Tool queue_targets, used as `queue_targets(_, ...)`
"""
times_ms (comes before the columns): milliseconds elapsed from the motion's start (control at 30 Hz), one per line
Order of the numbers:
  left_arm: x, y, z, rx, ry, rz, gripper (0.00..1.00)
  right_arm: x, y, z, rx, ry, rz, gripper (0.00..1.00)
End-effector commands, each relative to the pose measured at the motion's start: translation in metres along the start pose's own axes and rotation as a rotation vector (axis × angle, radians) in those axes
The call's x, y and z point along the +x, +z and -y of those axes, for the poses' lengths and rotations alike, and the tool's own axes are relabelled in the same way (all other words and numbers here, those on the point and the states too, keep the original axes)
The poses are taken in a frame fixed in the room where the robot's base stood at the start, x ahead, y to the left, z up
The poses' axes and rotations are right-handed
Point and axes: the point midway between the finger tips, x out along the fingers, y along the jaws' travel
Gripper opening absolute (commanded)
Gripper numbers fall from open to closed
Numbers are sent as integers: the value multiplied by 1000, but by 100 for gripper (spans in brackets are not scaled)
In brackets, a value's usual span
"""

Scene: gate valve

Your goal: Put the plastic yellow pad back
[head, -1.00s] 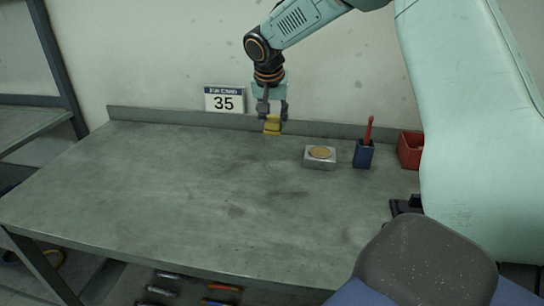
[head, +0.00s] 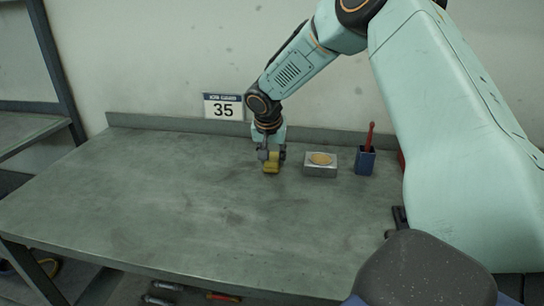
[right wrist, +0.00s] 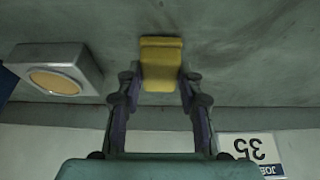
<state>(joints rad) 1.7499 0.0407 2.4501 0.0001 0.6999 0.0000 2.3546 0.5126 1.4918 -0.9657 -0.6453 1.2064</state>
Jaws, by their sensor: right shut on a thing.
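The yellow pad (head: 271,168) is between the fingers of my right gripper (head: 271,157), at or just above the workbench top (head: 170,200); I cannot tell whether it touches the bench. In the right wrist view the pad (right wrist: 161,62) sits between the two fingertips (right wrist: 161,78), which are shut on its sides. A grey metal block (head: 320,171) with a round tan disc on top stands a little to the right of the pad. The block also shows at the left of the right wrist view (right wrist: 85,60). My left gripper is not in view.
A blue holder (head: 365,161) with a red-handled tool stands right of the block. A red bin (head: 402,162) is mostly hidden behind my arm. A sign reading 35 (head: 222,107) is at the back wall. The bench's left and front are clear.

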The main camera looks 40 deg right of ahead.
Motion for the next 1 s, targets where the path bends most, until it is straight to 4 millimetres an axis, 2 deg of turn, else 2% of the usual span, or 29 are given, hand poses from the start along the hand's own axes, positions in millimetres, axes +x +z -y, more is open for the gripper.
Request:
queue_targets(233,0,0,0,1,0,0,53,1,-2,0,2,0,-1,2)
queue_targets(267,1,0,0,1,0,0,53,1,-1,0,2,0,-1,37)
queue_targets(500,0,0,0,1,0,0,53,1,-1,0,1,0,0,58)
queue_targets(833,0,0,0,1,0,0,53,0,-2,0,1,0,0,59)
queue_targets(1000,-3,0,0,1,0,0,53,-18,-3,1,1,-2,-2,59)
